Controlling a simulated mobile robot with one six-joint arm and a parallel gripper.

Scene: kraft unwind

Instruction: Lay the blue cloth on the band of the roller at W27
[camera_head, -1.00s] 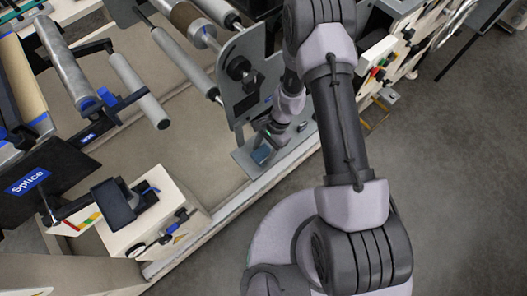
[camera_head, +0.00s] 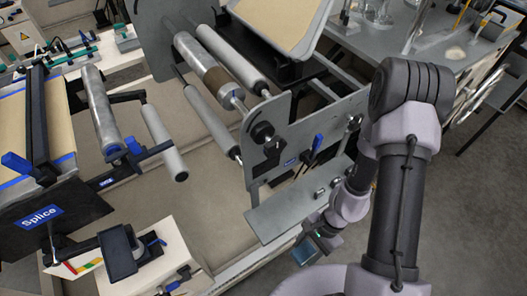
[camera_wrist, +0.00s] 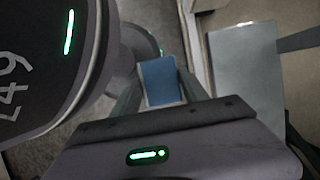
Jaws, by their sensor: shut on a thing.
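The blue cloth (camera_head: 304,252) is a small folded pad held in my gripper (camera_head: 313,246), low in the middle of the head view, just off the front edge of the grey shelf. In the wrist view the cloth (camera_wrist: 161,80) lies between the two fingers of my gripper (camera_wrist: 160,92), which are shut on it. A roller with a brown band (camera_head: 216,79) lies in the machine frame, up and left of my gripper and well apart from it. Small blue tags are on the frames, but I cannot read W27 on any.
The grey shelf (camera_head: 275,218) lies beside my gripper, below an upright side plate (camera_head: 258,165). Grey rollers (camera_head: 230,60) run beside the banded one. A splice table (camera_head: 38,214) and a white box (camera_head: 170,245) stand left. Open floor (camera_head: 470,200) is at right.

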